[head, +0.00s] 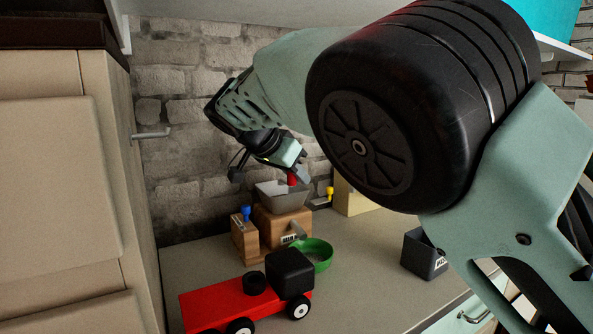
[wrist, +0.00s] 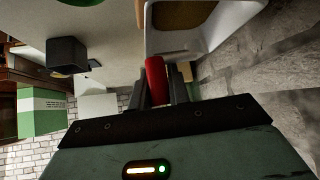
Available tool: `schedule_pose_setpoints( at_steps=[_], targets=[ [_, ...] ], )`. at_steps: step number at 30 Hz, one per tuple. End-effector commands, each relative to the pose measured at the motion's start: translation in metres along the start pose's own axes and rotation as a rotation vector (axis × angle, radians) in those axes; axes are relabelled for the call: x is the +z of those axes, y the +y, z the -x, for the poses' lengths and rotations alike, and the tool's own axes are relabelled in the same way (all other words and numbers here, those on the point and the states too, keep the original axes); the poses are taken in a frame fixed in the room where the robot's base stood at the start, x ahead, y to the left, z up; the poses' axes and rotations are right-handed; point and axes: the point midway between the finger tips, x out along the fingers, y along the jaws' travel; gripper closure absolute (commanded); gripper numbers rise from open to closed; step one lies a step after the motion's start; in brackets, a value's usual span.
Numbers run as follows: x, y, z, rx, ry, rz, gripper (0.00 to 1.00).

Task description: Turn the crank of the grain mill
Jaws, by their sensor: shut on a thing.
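The grain mill (head: 282,226) is a wooden box with a metal hopper on top, standing on the counter near the brick wall. Its pale hopper (wrist: 188,40) fills the upper middle of the wrist view. The red crank knob (head: 292,180) stands at the hopper. My gripper (head: 294,172) comes down from above, shut on this red knob. In the wrist view the red knob (wrist: 156,78) sits between the two fingers of my gripper (wrist: 159,92). The crank arm under the knob is hidden in both views.
A small wooden box with a blue knob (head: 246,214) stands left of the mill, and a yellow knob (head: 330,193) is at its right. A green bowl (head: 317,255) and a red toy truck (head: 240,300) are in front. A dark box (head: 424,255) stands to the right.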

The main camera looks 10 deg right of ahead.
Motion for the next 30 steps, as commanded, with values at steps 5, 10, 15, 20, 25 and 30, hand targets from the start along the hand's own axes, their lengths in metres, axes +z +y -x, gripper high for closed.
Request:
schedule_pose_setpoints(
  at_steps=[5,10,15,20,25,30],
  targets=[
    [0.001,0.000,-0.001,0.002,-0.002,-0.001,1.00],
    [0.001,0.000,-0.001,0.002,-0.002,0.000,0.79],
    [0.001,0.000,-0.001,0.001,-0.002,0.000,0.60],
    [0.001,0.000,0.000,0.001,-0.001,0.000,0.60],
    [0.001,-0.001,0.010,-0.003,-0.001,0.000,0.60],
    [0.001,-0.001,0.042,-0.005,0.000,0.001,0.60]
  ],
)
